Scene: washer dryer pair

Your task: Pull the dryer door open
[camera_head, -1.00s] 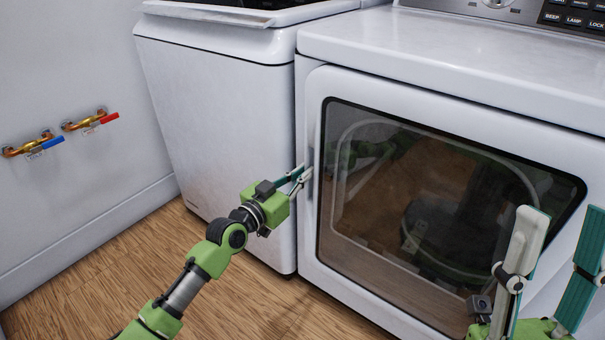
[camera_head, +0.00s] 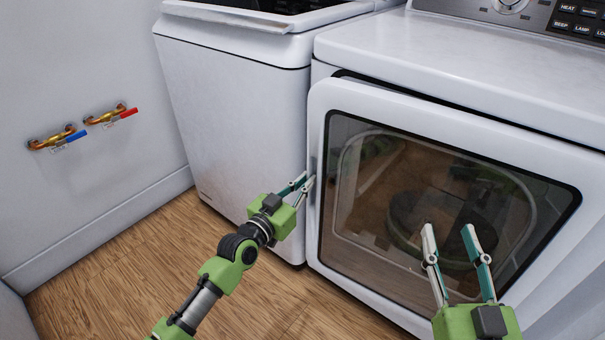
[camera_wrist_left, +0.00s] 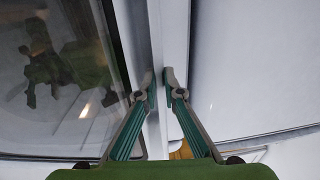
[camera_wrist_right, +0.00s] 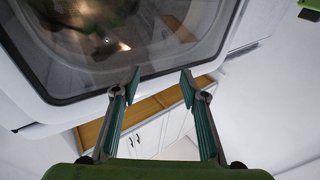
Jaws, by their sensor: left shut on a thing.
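The dryer (camera_head: 450,45) stands at the right in the head view. Its white-framed door (camera_head: 345,97) with a dark window (camera_head: 380,160) stands slightly ajar, with a dark gap along its top edge. My left gripper (camera_head: 308,183) is shut on the left edge of the door; in the left wrist view its fingers (camera_wrist_left: 160,85) close around the door's edge. My right gripper (camera_head: 448,235) is open and empty in front of the door window. In the right wrist view its fingers (camera_wrist_right: 160,85) are spread apart, with the door (camera_wrist_right: 70,112) beyond.
The washer (camera_head: 235,110) stands just left of the dryer, close to the left gripper. Two taps with blue and red handles (camera_head: 122,114) are on the left wall. The wood floor (camera_head: 130,240) in front is clear.

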